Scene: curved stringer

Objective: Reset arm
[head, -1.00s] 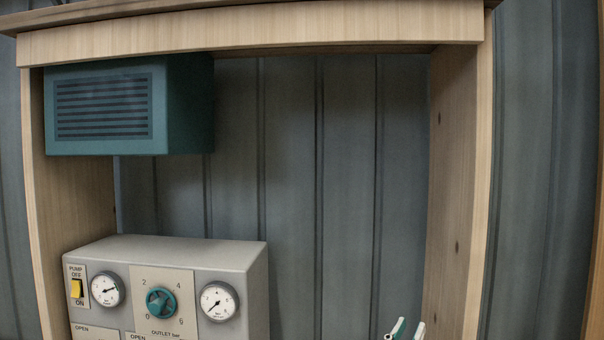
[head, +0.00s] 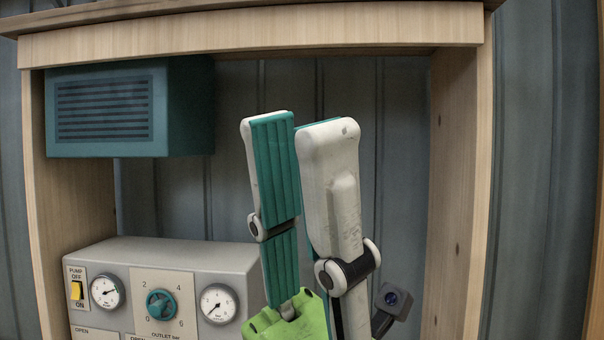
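My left gripper (head: 298,122) stands upright in front of the wooden frame's opening, right of the control panel, with its fingertips pointing up. Its two white fingers have teal pads, and the inner pad of the farther finger faces me. The fingers are apart, with nothing visible between them. A bright green part shows at their base, and a small dark camera block of mine shows at the lower right. The gripper hides part of the back wall and the panel's right edge. My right gripper is not in view.
A grey control panel (head: 190,252) with a yellow switch (head: 77,290), two gauges and a teal knob (head: 161,304) stands at lower left. A teal louvred box (head: 185,105) hangs above it. The wooden frame (head: 250,28) has a post (head: 457,200) close right of the gripper.

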